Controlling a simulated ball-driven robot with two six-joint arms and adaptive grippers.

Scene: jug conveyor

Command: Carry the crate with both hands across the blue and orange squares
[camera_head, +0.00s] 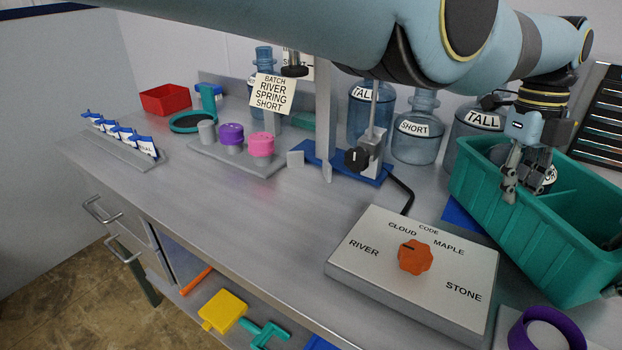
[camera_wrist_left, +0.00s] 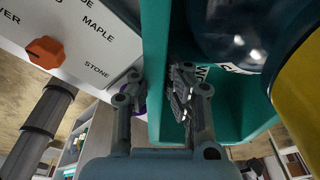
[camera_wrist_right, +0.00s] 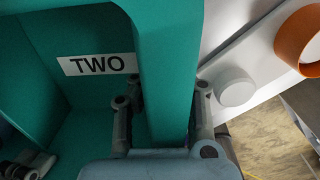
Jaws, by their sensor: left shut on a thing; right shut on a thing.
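The teal crate (camera_head: 520,240) stands at the right of the bench in the head view and runs off its right edge. My left gripper (camera_head: 522,180) is shut on the crate's left end wall; in the left wrist view, its fingers (camera_wrist_left: 163,100) straddle the wall (camera_wrist_left: 155,60). A bluish jug (camera_wrist_left: 235,35) is inside the crate by it. My right gripper (camera_wrist_right: 163,105) is shut on another wall (camera_wrist_right: 168,65) near a "TWO" label (camera_wrist_right: 97,65). A blue square (camera_head: 462,222) shows partly beside the crate. No orange square is visible. I cannot tell whether the crate is raised.
A dial box (camera_head: 412,275) with an orange knob lies close left of the crate. A purple ring (camera_head: 545,330) is in front of it. Jugs (camera_head: 415,135) marked SHORT and TALL stand behind. A press stand (camera_head: 340,165) is further left.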

